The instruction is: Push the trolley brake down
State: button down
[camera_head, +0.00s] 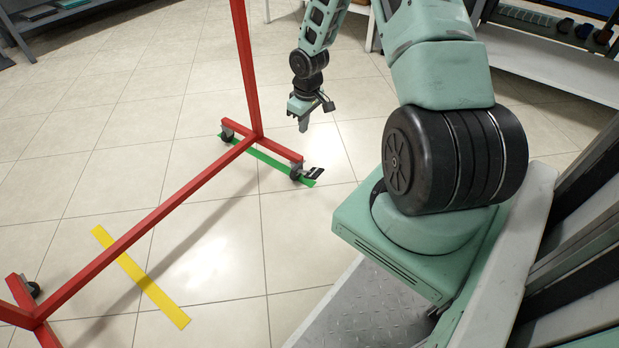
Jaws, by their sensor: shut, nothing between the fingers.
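The trolley is a red metal frame (160,213) on small dark castors, standing on the tiled floor. The brake (314,173) is a small dark pedal at the castor at the right end of the far foot, sticking out to the right and tilted upward. That castor (295,173) stands on a green floor strip. My gripper (303,126) is shut and empty, pointing down. In the picture it is above the brake and apart from it; the exact height gap is hard to judge.
A green strip (260,156) lies under the far foot and a yellow strip (140,277) crosses the floor at left. A white shelf (560,70) with items stands at the upper right. A grey shelf (60,18) is at the upper left. The floor between is clear.

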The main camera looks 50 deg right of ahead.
jog(key=b, duration=0.2)
send_over(313, 172)
notch_tip(313, 172, down, 6)
jog(key=shift+w+r, duration=0.15)
notch_tip(313, 172, down, 12)
jog(key=b, duration=0.7)
jog(key=shift+w+b, duration=0.1)
jog(key=shift+b, duration=0.3)
jog(key=shift+s+d+f+b, duration=0.1)
jog(key=shift+s+f+b, duration=0.1)
jog(key=shift+f+b, duration=0.15)
jog(key=shift+s+f+b, duration=0.2)
jog(key=shift+f, duration=0.25)
